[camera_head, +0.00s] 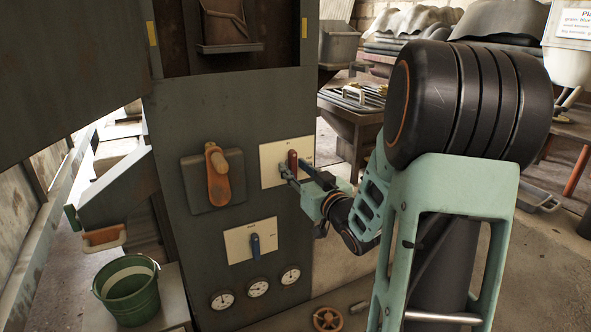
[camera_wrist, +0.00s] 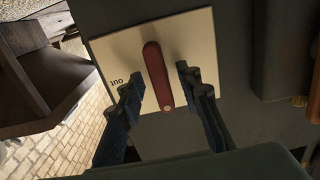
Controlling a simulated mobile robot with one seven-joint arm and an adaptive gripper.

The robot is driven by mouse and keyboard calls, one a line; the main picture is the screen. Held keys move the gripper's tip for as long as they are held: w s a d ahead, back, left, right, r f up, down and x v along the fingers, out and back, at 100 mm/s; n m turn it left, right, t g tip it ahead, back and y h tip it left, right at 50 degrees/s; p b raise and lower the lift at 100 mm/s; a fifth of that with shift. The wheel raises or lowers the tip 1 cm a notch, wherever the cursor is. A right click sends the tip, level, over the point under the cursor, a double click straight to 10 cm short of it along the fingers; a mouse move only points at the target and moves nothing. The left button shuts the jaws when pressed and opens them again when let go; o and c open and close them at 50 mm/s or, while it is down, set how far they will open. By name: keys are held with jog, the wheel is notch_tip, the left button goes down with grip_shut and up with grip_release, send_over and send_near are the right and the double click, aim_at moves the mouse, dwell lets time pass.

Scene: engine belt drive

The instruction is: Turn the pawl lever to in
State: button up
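A dark red lever (camera_head: 292,160), which I take to be the pawl lever, sits on a cream plate (camera_head: 272,152) on the dark panel. In the wrist view the red lever (camera_wrist: 158,75) runs nearly straight across its plate (camera_wrist: 118,50), slightly tilted. Lettering that seems to read "out" upside down shows left of it. My gripper (camera_head: 287,172) is at the plate in front of the lever. In the wrist view my gripper (camera_wrist: 160,82) is open, one finger on each side of the lever, with a visible gap on both sides.
An orange lever (camera_head: 217,180) on a grey block is left of the plate. A blue lever (camera_head: 255,246) on a second cream plate is below, with three round gauges (camera_head: 257,287) under it. A green bucket (camera_head: 130,290) stands at lower left.

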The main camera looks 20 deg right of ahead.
jog(key=s, duration=0.7)
jog(key=shift+s+d, duration=0.15)
jog(key=shift+s, duration=0.15)
jog(key=shift+w, duration=0.1)
